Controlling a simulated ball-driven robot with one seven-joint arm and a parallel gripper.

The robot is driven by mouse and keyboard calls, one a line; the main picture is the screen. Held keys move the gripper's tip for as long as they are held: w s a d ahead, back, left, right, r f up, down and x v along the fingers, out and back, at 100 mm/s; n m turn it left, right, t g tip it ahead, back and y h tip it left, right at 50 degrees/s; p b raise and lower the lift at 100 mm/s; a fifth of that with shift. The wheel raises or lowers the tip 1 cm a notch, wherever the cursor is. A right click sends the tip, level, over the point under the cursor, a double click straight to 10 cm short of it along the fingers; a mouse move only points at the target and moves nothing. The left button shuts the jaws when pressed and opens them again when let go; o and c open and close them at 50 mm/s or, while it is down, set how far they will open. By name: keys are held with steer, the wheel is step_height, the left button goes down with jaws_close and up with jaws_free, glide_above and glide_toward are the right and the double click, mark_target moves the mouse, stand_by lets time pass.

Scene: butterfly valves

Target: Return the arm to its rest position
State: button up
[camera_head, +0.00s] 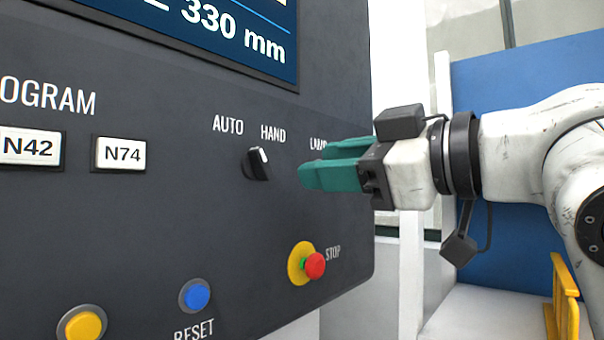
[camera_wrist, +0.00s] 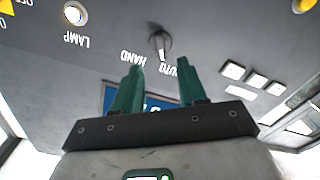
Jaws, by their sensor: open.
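My gripper (camera_head: 318,172) has teal fingers and is at the end of my white arm, which comes in from the right in the head view. It points left toward the dark control panel (camera_head: 200,205), near the black AUTO/HAND selector knob (camera_head: 257,163). In the head view it covers part of the LAMP label. In the wrist view my gripper (camera_wrist: 158,80) shows two teal fingers spread apart with nothing between them. The selector knob (camera_wrist: 160,42) is beyond the fingertips there. I cannot tell whether the fingers touch the panel.
The panel carries a red STOP button (camera_head: 314,265) on a yellow base, a blue RESET button (camera_head: 196,295), a yellow button (camera_head: 83,325), and N42 (camera_head: 30,147) and N74 (camera_head: 121,154) buttons. A yellow railing (camera_head: 563,300) stands at lower right, before a blue wall (camera_head: 510,75).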

steer(key=shift+v, duration=0.95)
steer(key=w+d+f+m+t+h, duration=0.1)
steer(key=w+d+f+m, duration=0.15)
steer(key=f, duration=0.25)
steer(key=w+d+f+m+h, duration=0.1)
steer(key=w+d+f+m, duration=0.15)
steer(key=f, duration=0.35)
steer(key=d+f+m+g+h, duration=0.1)
steer(key=d+f+m+h, duration=0.25)
steer(key=f, duration=1.15)
steer(key=d+f+m+h, duration=0.3)
steer(key=d+f+m, duration=0.1)
steer(key=f, duration=1.1)
steer(key=s+d+f+m+g+h, duration=0.2)
steer(key=s+d+f+g, duration=0.15)
steer(key=s+f, duration=0.8)
steer(key=s+d+f+m+g+h, duration=0.2)
steer(key=s+d+f+g, duration=0.15)
steer(key=s+f, duration=0.8)
steer(key=s+d+f+g+h, duration=0.2)
steer(key=s+d+f+g, duration=0.1)
steer(key=s+f, duration=0.4)
steer(key=s+d, duration=0.1)
steer(key=s, duration=0.2)
steer(key=shift+s+d+f, duration=0.15)
steer(key=shift+d+f, duration=0.05)
steer(key=shift+f, duration=0.15)
